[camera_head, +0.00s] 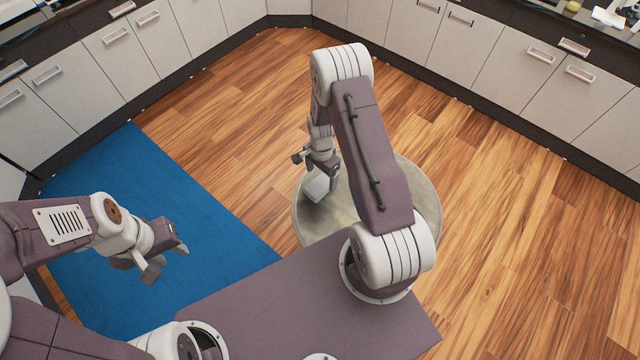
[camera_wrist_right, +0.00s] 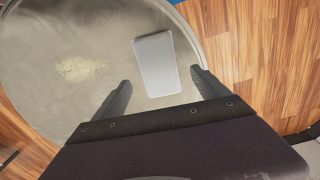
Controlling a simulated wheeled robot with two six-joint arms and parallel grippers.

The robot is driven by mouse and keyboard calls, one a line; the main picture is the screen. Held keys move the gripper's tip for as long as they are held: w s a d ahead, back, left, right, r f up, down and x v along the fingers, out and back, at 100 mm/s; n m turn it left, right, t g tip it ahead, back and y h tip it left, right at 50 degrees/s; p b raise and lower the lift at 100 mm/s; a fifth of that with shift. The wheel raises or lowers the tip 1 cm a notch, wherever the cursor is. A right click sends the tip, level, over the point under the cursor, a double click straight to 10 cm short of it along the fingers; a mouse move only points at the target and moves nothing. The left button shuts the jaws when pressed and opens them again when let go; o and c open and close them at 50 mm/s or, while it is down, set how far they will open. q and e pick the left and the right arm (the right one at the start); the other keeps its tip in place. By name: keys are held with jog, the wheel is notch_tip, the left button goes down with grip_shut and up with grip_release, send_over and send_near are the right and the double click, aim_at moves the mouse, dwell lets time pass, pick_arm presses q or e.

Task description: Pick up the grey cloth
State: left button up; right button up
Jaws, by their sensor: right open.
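The grey cloth (camera_wrist_right: 157,64) is a light grey rectangle lying flat on the round table in the right wrist view. It also shows as a small pale patch (camera_head: 316,189) just below my right gripper in the head view. My right gripper (camera_head: 317,161) is open above the table. In its wrist view the two fingers (camera_wrist_right: 160,92) are spread apart, with the cloth ahead of and between them, and nothing is held. My left gripper (camera_head: 166,262) is over the blue mat, its fingers apart and empty.
The round table (camera_head: 425,205) has a grey, worn-looking top with a pale yellowish patch (camera_wrist_right: 80,69). A blue mat (camera_head: 110,190) lies on the wooden floor (camera_head: 490,230). White cabinets (camera_head: 450,45) line the walls. The floor right of the table is clear.

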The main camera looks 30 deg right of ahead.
aim_at(320, 184)
jog(key=shift+f, duration=0.1)
jog(key=f, duration=0.1)
jog(key=f+p, duration=0.1)
jog(key=f, duration=0.2)
jog(key=shift+s+a+f+p, duration=0.15)
jog(key=shift+a+f+p, duration=0.1)
jog(key=shift+f+p, duration=0.05)
jog(key=shift+f, duration=0.25)
jog(key=shift+r, duration=0.1)
jog(key=c, duration=1.5)
jog(key=r, duration=0.2)
jog(key=d+r+b, duration=0.1)
jog(key=r, duration=0.1)
jog(key=shift+r+b, duration=0.2)
jog(key=shift+b, duration=0.1)
jog(key=shift+s+d+r+b, duration=0.35)
jog(key=shift+s+d+r, duration=0.25)
jog(key=shift+d+r, duration=0.8)
jog(key=shift+s+d+r+b, duration=0.35)
jog(key=shift+s+d+r, duration=0.4)
jog(key=shift+d, duration=1.25)
jog(key=shift+s+d+r+b, duration=0.45)
jog(key=shift+d+r, duration=0.7)
jog(key=shift+d, duration=0.55)
